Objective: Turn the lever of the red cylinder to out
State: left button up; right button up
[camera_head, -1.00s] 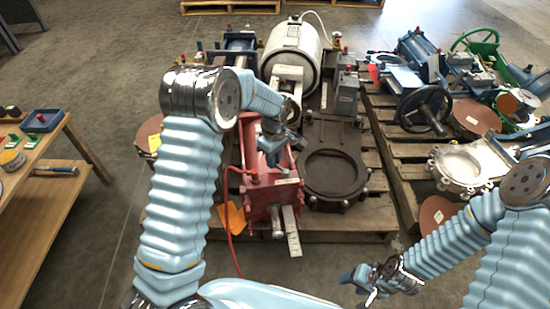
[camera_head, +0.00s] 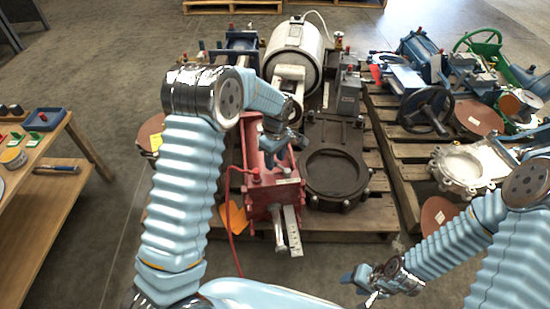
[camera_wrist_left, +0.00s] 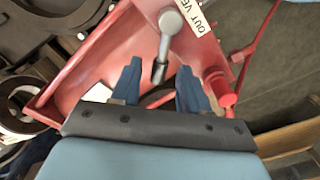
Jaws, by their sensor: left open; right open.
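The red cylinder (camera_head: 262,205) lies on a pallet, its near end toward me. A metal rod (camera_head: 280,236) sticks out of that end beside a pale marked strip (camera_head: 293,230). In the left wrist view the grey lever (camera_wrist_left: 166,42) sits on the red body (camera_wrist_left: 110,50), next to a white label (camera_wrist_left: 193,15) reading "OUT VE", cut off by the frame. My left gripper (camera_wrist_left: 159,75) is open, with the lever's free end between its fingers; contact cannot be told. In the head view this gripper (camera_head: 280,146) hides the lever. My right gripper (camera_head: 360,285) is empty, low at the right.
A dark flanged plate (camera_head: 334,188) lies right of the red cylinder, with a white tank (camera_head: 291,52) behind. A red hose (camera_head: 229,230) runs down from the cylinder's left side. A wooden bench (camera_head: 60,205) stands left. Bare floor lies between bench and pallet.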

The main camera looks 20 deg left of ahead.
pick_arm(q)
notch_tip(320, 180, up, 14)
jog(key=p, duration=0.1)
jog(key=shift+f, duration=0.2)
pick_arm(e)
jog(key=shift+a+r, duration=0.2)
jog(key=shift+r, duration=0.4)
jog(key=shift+s, duration=0.2)
